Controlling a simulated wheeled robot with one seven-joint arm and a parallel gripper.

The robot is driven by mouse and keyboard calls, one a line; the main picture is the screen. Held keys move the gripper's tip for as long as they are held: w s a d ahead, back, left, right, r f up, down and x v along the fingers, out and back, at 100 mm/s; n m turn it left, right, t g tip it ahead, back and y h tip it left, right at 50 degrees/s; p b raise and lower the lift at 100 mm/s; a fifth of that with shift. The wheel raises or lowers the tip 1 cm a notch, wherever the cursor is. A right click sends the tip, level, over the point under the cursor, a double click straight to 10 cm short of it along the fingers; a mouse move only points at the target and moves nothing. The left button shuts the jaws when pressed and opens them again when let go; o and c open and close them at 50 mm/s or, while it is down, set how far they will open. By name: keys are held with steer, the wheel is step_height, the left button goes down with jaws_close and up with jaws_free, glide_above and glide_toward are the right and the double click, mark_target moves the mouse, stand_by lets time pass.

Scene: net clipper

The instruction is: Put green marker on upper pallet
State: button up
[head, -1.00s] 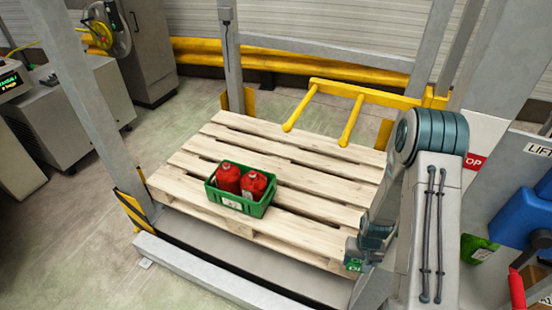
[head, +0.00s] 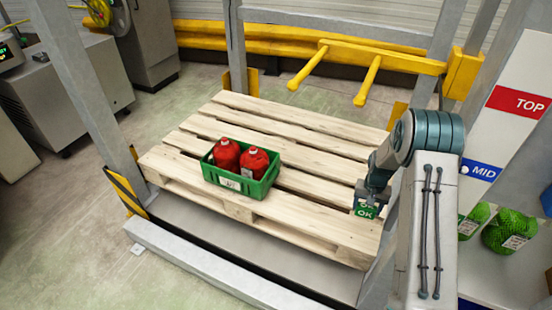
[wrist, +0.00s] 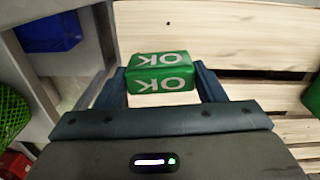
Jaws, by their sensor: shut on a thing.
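The green marker (head: 365,211), a small block lettered OK, is between the fingers of my gripper (head: 368,196) at the right side of the wooden pallet (head: 320,179). In the wrist view the green marker (wrist: 160,73) sits between both fingertips of my gripper (wrist: 162,85), with pallet boards (wrist: 215,35) behind and below it. My gripper is shut on it. I cannot tell whether the marker touches the boards or hangs just above them.
A green crate (head: 228,183) with red bottles (head: 255,161) stands on the pallet, left of my gripper. A yellow fork frame (head: 370,58) is behind. Shelving with TOP (head: 518,103) and MID (head: 482,172) labels and green net bags (head: 509,231) is at right. The pallet's right front boards are clear.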

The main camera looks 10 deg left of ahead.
steer(key=w+a+f+b, duration=0.2)
steer(key=w+f+b, duration=0.1)
steer(key=w+b, duration=0.9)
steer(key=m+b, duration=0.1)
steer(key=b, duration=0.8)
glide_above(324, 215)
step_height(324, 215, down, 6)
steer(key=shift+f, duration=0.15)
steer(key=shift+f+b, duration=0.65)
steer(key=shift+f, duration=1.3)
steer(key=shift+f, duration=0.1)
steer(key=shift+f, duration=0.1)
steer(key=o, duration=1)
